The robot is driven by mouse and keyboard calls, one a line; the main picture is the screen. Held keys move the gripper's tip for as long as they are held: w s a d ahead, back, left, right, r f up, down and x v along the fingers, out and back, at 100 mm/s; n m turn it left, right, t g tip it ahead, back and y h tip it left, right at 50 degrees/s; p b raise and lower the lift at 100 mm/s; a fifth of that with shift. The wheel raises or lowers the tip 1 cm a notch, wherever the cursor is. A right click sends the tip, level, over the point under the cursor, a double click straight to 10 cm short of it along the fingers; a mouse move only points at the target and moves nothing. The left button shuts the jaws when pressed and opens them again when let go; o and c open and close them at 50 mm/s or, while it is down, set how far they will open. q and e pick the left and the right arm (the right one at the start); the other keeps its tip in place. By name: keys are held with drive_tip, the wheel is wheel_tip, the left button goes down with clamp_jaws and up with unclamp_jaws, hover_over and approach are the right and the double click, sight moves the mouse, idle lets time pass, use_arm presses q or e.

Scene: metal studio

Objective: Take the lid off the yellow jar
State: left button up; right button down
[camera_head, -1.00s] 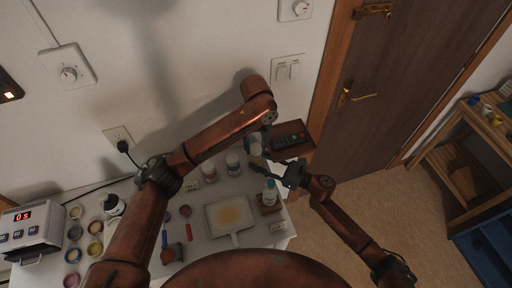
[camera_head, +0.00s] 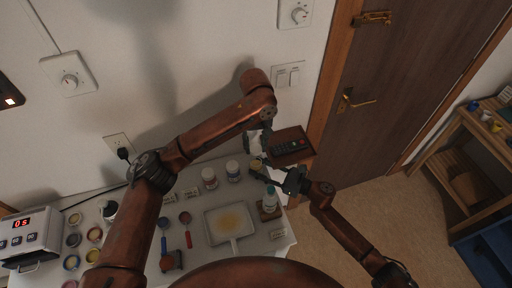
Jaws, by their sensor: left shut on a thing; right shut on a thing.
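The small yellow jar (camera_head: 256,164) is at the back right of the white table, beside the other jars. My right gripper (camera_head: 262,173) comes from the right and is shut on the jar, low on its side. My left gripper (camera_head: 257,147) reaches down from above and is shut on a whitish thing (camera_head: 254,141), which looks like the lid. This whitish thing is just above the jar. The picture is too small to tell for sure whether the two touch. The fingertips partly hide both.
Two white jars (camera_head: 209,177) (camera_head: 233,170) stand left of the yellow jar. A white square pan (camera_head: 209,236) lies mid-table. A brown stand with a remote (camera_head: 291,146) is close behind right.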

drive_tip(key=c, duration=1.2)
unclamp_jaws()
drive_tip(key=shift+d, duration=0.1)
